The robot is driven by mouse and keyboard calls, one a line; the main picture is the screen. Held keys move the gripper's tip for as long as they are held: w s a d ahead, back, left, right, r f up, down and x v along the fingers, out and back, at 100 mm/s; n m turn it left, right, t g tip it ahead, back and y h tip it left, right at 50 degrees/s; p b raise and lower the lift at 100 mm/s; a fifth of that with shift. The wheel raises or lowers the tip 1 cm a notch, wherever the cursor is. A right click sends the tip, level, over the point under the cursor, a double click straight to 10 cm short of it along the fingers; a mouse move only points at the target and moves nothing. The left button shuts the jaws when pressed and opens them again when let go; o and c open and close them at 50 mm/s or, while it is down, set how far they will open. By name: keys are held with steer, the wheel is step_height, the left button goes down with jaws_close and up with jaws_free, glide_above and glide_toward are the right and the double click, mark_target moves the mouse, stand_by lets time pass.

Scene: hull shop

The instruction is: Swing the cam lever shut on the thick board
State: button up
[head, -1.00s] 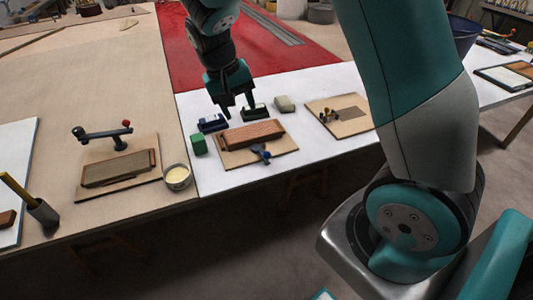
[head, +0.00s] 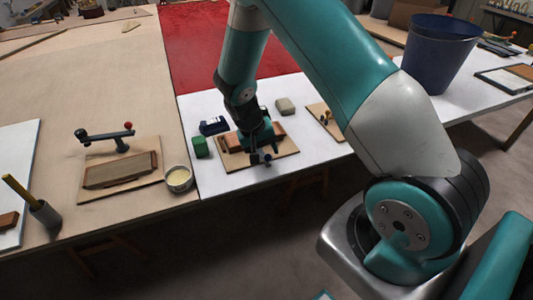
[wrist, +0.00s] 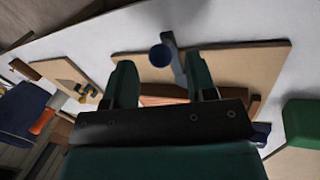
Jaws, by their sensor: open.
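The thick board (head: 277,131) is a reddish-brown block on a light wooden base (head: 285,147) in the middle of the white table. My arm partly hides it. It also shows in the wrist view (wrist: 165,100), behind my gripper. The cam lever (wrist: 178,66) is a grey-blue bar with a round blue knob (wrist: 160,56), at the front edge of the block. My gripper (wrist: 163,70) is open, its two green fingers on either side of the lever in the picture. Contact cannot be told. In the head view, my gripper (head: 262,150) hangs low over the base.
A green block (head: 200,147) and a dark blue item (head: 213,126) stand left of the base. A grey block (head: 285,106) lies behind it. A blue bucket (head: 438,55) stands right.

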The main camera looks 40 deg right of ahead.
steer(key=shift+x, duration=0.95)
steer(key=shift+c, duration=0.2)
jaws_close()
